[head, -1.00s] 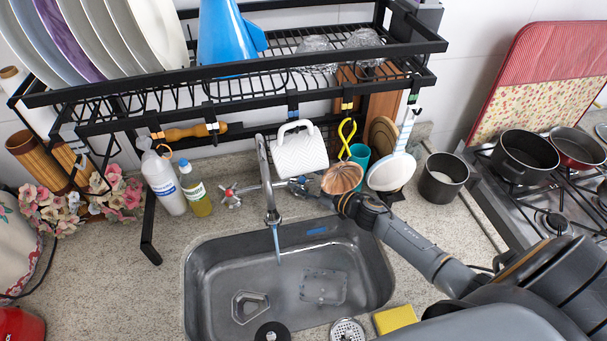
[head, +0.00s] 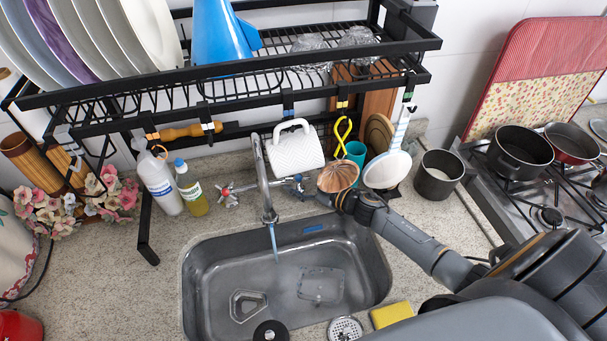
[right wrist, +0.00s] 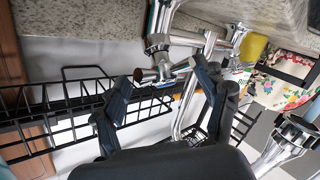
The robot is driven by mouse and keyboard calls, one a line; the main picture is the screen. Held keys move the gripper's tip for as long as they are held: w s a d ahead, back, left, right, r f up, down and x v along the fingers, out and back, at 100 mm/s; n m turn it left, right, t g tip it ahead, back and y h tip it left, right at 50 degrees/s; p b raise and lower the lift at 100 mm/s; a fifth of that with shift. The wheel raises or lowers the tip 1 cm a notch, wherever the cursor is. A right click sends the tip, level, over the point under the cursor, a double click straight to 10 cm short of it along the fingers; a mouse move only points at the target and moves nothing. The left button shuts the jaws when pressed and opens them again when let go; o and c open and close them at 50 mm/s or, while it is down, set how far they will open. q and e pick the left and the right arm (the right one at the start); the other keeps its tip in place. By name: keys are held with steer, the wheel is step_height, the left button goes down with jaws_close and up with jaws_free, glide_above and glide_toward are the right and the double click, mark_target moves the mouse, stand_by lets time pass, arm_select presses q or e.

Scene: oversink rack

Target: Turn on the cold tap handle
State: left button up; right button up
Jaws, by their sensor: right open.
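The chrome faucet (head: 264,180) stands behind the sink, with a bluish stream (head: 274,243) below its spout. A handle with red marks (head: 228,196) is on its left. The cold tap handle (head: 298,184), with blue on it, is on its right, partly hidden by my right gripper (head: 308,190). In the right wrist view, my right gripper (right wrist: 167,70) is open, its two dark fingers on either side of a chrome tap handle (right wrist: 163,73). I cannot tell whether a finger touches it. My left gripper is not in view.
The black dish rack (head: 240,85) overhangs the faucet. A white mug (head: 294,150) hangs just above the cold handle. A wooden-looking round utensil (head: 338,176) and a white ladle (head: 387,168) hang close to my right arm. The sink (head: 210,265) lies in front.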

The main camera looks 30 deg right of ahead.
steer(key=v, duration=1.2)
steer(key=shift+f, duration=0.1)
